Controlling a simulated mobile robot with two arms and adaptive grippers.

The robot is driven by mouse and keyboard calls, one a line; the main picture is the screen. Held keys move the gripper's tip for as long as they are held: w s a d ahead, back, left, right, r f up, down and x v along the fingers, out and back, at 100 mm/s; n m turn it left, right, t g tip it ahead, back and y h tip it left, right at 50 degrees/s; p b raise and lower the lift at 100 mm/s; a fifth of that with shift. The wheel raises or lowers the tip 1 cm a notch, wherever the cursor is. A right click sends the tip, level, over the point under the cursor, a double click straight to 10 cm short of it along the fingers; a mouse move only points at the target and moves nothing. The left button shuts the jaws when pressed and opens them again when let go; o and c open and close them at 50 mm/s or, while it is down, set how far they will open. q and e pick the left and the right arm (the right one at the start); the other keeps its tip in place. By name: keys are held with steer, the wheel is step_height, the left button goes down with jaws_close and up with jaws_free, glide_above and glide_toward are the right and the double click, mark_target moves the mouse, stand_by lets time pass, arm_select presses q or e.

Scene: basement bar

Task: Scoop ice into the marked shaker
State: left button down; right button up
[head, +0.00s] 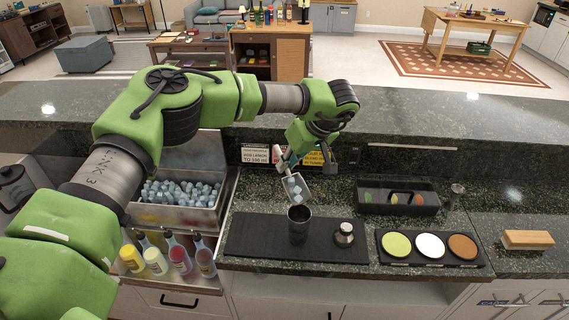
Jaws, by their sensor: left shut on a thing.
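My left gripper (309,156) is shut on the ice scoop (303,182), whose handle rises into the fingers. The scoop holds a few pale ice cubes (294,190) and is tilted just above the dark metal shaker (299,226). The shaker stands upright and open on a black bar mat (262,238); any mark on it is too small to tell. The steel ice bin (229,187), full of blue-grey cubes, is left of the mat. My right gripper is out of view.
A small metal cap or jigger (344,233) stands on the mat right of the shaker. A three-part tray (383,262) of coloured rounds and a black garnish tray (432,208) lie further right. Several bottles (156,261) stand in front of the bin. Signs (255,153) stand behind.

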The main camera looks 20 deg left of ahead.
arm_select(q)
steer(key=s+d+t+y+b, duration=0.1)
steer(key=d+t+y+b, duration=0.1)
steer(key=b, duration=0.1)
steer(key=s+d+r+t+y+b, duration=0.1)
steer(key=s+t+y+b, duration=0.1)
steer(key=y+b, duration=0.1)
steer(key=shift+s+d+n, duration=0.1)
steer(key=shift+d+n, duration=0.3)
steer(key=shift+s+d+r+t+y+b, duration=0.4)
steer(key=shift+s+t+y+b, duration=0.15)
steer(key=shift+b, duration=0.25)
steer(key=shift+d+r+y, duration=0.15)
steer(key=shift+y, duration=0.2)
steer(key=shift+r, duration=0.25)
step_height(320, 180, up, 6)
steer(key=m+g+h+p, duration=0.1)
steer(key=g+h+p, duration=0.6)
steer(key=p, duration=0.7)
steer(key=shift+r+h, duration=0.2)
steer(key=shift+h, duration=0.8)
